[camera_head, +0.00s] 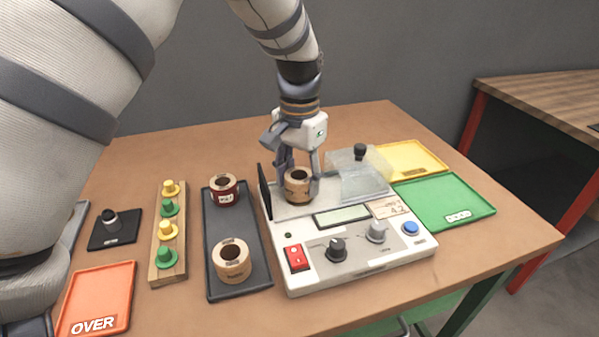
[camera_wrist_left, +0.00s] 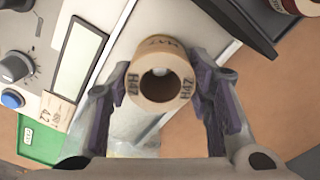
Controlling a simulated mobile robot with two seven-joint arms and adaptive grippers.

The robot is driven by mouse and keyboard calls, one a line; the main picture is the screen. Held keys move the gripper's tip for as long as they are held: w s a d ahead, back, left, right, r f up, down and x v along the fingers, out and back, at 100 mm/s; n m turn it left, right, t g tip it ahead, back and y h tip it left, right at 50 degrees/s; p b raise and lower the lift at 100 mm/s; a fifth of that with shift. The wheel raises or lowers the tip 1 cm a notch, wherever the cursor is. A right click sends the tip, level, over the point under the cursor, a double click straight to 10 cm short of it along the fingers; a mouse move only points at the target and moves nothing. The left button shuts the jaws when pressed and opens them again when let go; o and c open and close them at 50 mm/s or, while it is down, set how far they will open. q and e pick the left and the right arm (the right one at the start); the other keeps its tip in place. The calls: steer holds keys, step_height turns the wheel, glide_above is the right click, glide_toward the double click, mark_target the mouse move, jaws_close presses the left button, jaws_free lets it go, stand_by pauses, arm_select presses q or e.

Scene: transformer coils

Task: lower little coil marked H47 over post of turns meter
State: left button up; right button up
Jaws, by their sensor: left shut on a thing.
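The little tan coil marked H47 (camera_head: 298,187) is between the fingers of my left gripper (camera_head: 299,180), above the back left part of the turns meter (camera_head: 360,250). My left gripper is shut on it. In the left wrist view the coil (camera_wrist_left: 160,75) shows its H47 marks and its open bore, and the left gripper (camera_wrist_left: 160,95) has a finger on each side. A small pale round tip shows inside the bore, which may be the post. How far down the coil sits around it, I cannot tell. My right gripper is not in view.
A dark tray (camera_head: 240,285) left of the meter holds a red coil (camera_head: 225,190) and a tan coil (camera_head: 232,261). Green (camera_head: 445,203), yellow (camera_head: 408,160) and orange (camera_head: 97,298) trays lie around.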

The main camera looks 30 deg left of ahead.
arm_select(q)
steer(key=shift+f, duration=0.35)
steer(key=o, duration=1.7)
steer(key=shift+r, duration=0.1)
step_height(320, 180, up, 5)
steer(key=shift+r+p, duration=0.1)
steer(key=shift+p, duration=0.45)
steer(key=shift+r, duration=1.15)
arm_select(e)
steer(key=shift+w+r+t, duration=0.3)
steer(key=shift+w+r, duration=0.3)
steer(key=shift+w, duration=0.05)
